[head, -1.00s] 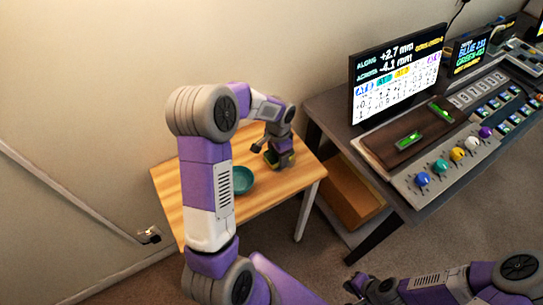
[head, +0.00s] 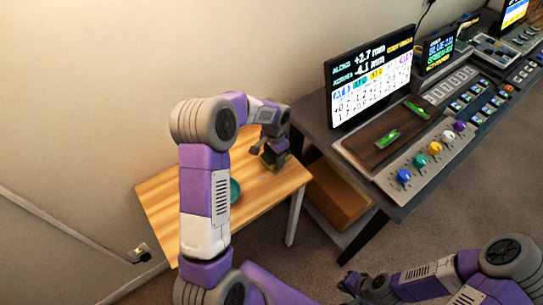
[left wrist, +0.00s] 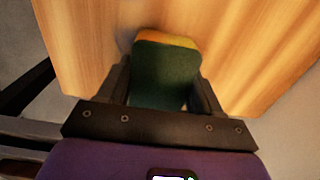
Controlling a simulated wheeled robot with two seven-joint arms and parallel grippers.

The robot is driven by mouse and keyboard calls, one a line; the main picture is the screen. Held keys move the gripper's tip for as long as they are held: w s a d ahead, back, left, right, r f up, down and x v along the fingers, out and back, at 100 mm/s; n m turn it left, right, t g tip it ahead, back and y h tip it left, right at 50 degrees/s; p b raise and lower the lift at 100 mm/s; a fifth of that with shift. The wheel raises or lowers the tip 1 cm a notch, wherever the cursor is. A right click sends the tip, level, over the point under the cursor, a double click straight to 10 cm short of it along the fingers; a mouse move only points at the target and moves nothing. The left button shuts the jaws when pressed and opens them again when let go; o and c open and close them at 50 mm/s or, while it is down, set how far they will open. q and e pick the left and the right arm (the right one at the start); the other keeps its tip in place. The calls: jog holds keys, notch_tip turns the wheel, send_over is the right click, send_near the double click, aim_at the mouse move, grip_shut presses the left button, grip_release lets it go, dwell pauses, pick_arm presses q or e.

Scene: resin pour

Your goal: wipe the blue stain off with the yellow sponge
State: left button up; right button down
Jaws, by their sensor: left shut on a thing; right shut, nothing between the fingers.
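The sponge (left wrist: 165,75), dark green with a yellow-orange edge, is between the fingers of my left gripper (left wrist: 165,90) in the left wrist view. In the head view my left gripper (head: 270,157) is over the right part of the small wooden table (head: 165,205), shut on the sponge. I cannot tell whether the sponge touches the tabletop. I cannot make out the blue stain in either view; the gripper, sponge or arm may hide it. My right gripper (head: 351,284) is shut and empty at the bottom of the head view, away from the table.
A teal bowl (head: 235,190) stands on the table, partly hidden behind my left arm. A dark desk with a screen (head: 370,78) and coloured knobs stands to the right. A brown box (head: 338,195) is under it. A wall is behind the table.

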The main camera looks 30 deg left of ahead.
aim_at(270, 164)
pick_arm(q)
jog(key=shift+s+d, duration=0.25)
jog(key=shift+d, duration=0.4)
jog(key=shift+s+d, duration=0.2)
jog(key=shift+d, duration=0.45)
jog(key=shift+s+a, duration=0.45)
jog(key=shift+s, duration=0.45)
jog(key=shift+s+a, duration=0.4)
jog(key=shift+s, duration=0.45)
jog(key=shift+s+a+f+b, duration=0.1)
jog(key=shift+s+a, duration=0.15)
jog(key=shift+s, duration=0.4)
jog(key=shift+s+a+f+b, duration=0.1)
jog(key=shift+s+a, duration=0.15)
jog(key=shift+s, duration=0.4)
jog(key=shift+s+a+b, duration=0.1)
jog(key=shift+s+a, duration=0.15)
jog(key=shift+s, duration=0.4)
jog(key=shift+s+a+r, duration=0.1)
jog(key=shift+s+a, duration=0.3)
jog(key=shift+s, duration=0.45)
jog(key=shift+s+a, duration=0.35)
jog(key=shift+s, duration=0.5)
jog(key=shift+r, duration=0.1)
